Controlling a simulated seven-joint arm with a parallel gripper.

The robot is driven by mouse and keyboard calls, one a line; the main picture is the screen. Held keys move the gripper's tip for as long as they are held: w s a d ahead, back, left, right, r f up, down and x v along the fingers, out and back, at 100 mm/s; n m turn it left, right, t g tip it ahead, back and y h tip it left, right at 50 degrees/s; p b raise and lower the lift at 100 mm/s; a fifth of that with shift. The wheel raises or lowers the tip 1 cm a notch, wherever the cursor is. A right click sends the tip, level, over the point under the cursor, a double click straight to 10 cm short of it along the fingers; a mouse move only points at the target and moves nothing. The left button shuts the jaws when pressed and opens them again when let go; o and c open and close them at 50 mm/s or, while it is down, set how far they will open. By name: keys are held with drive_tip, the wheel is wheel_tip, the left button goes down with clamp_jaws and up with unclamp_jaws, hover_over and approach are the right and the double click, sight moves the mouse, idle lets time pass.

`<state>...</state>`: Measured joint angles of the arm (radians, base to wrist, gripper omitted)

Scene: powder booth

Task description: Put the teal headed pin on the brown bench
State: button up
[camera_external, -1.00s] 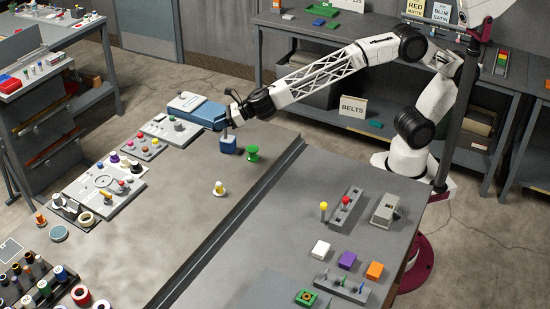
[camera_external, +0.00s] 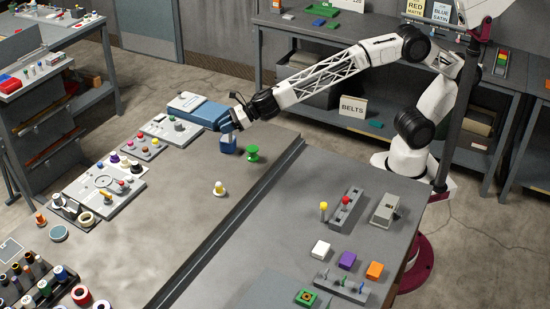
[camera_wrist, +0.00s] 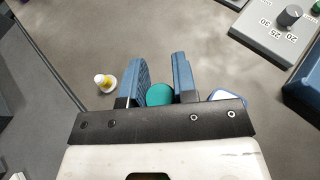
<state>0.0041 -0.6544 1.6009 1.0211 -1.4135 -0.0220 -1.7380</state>
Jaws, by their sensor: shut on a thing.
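A round teal head, the teal headed pin (camera_wrist: 160,94), shows between the two blue fingers of my gripper (camera_wrist: 161,80) in the wrist view. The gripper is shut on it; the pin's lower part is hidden. In the external view my gripper (camera_external: 228,138) is low over the far end of the grey-brown worktop (camera_external: 165,235), and the pin cannot be made out.
A green spool-shaped thing (camera_external: 252,153) stands just right of my gripper. A yellow-topped white piece (camera_external: 219,188) stands nearer the camera. The worktop's middle is clear.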

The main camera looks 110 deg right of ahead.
drive_tip(key=shift+w, duration=0.1)
drive_tip(key=shift+w+d+f+n+g+y, duration=0.1)
drive_tip(key=shift+w+f+n+g+y, duration=0.55)
drive_tip(key=shift+n+y, duration=1.1)
drive_tip(key=shift+w+d+f+n+g+y, duration=0.1)
drive_tip(key=shift+w+f+n+g+y, duration=0.2)
drive_tip(key=shift+f+n+g+y, duration=1.15)
drive_tip(key=shift+w+d+f+n+g+y, duration=0.1)
drive_tip(key=shift+w+f+n+g+y, duration=0.4)
drive_tip(key=shift+n+y, duration=1.5)
drive_tip(key=shift+s, duration=0.1)
drive_tip(key=w+f, duration=0.1)
drive_tip(key=w, duration=1.4)
drive_tip(key=shift+f, duration=0.2)
drive_tip(key=shift+w+d, duration=0.1)
drive_tip(key=shift+w, duration=0.1)
